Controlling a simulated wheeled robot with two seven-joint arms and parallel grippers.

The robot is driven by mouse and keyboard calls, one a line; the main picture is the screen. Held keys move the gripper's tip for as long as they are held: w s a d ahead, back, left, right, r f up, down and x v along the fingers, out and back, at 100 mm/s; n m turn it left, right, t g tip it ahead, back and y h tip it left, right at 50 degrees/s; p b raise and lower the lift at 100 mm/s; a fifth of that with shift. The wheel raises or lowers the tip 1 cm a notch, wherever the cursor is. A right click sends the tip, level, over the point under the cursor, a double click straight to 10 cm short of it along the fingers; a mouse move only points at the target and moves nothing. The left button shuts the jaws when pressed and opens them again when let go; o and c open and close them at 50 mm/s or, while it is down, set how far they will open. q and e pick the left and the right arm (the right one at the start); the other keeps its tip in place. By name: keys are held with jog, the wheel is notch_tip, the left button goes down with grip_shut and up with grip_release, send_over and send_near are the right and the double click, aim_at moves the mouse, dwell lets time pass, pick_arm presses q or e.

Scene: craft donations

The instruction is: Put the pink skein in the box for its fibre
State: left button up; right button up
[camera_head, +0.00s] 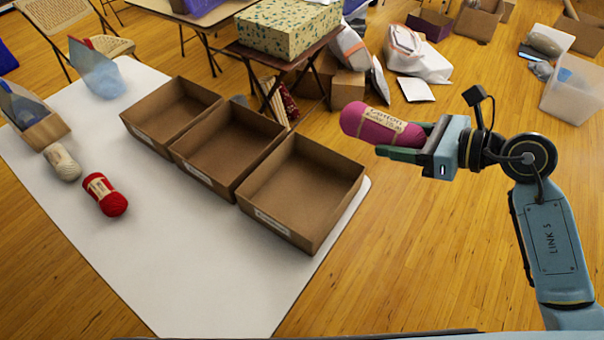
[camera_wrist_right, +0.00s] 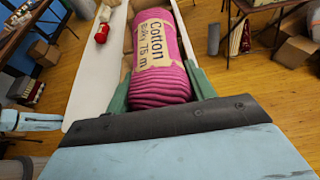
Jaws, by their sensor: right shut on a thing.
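The pink skein (camera_head: 375,126) has a paper band that reads "Cotton" in the right wrist view (camera_wrist_right: 160,90). My right gripper (camera_head: 405,142) is shut on it and holds it in the air, right of the boxes and beyond the table's right edge. Three open brown boxes stand in a row on the white table: the left box (camera_head: 150,137), the middle box (camera_head: 200,175) and the right box (camera_head: 283,232). All three look empty. Each has a small front label, too small to read here. My left gripper is not in the head view.
A red skein (camera_head: 104,195) and a cream skein (camera_head: 62,162) lie on the white table (camera_head: 190,290). A small box (camera_head: 40,128) and a blue translucent item (camera_head: 97,75) stand at its far left. A patterned box (camera_head: 285,28) sits on a brown side table behind.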

jog(key=a, duration=0.1)
jog(key=a+f, duration=0.1)
jog(key=a, duration=0.1)
jog(key=shift+w+a+f, duration=0.25)
jog(key=shift+w+f, duration=0.1)
jog(key=shift+w, duration=0.05)
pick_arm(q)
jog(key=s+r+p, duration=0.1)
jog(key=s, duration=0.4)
pick_arm(e)
jog(key=s+a+f, duration=0.1)
jog(key=a+f, duration=0.3)
jog(key=a, duration=0.5)
notch_tip(320, 180, down, 11)
jog(key=b, duration=0.3)
jog(key=shift+s+a+b, duration=0.15)
jog(key=shift+a+b, duration=0.15)
jog(key=o, duration=1)
jog(key=shift+c, duration=0.2)
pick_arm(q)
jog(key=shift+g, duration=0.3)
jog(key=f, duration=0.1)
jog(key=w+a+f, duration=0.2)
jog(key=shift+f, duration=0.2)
pick_arm(e)
jog(key=shift+o, duration=0.2)
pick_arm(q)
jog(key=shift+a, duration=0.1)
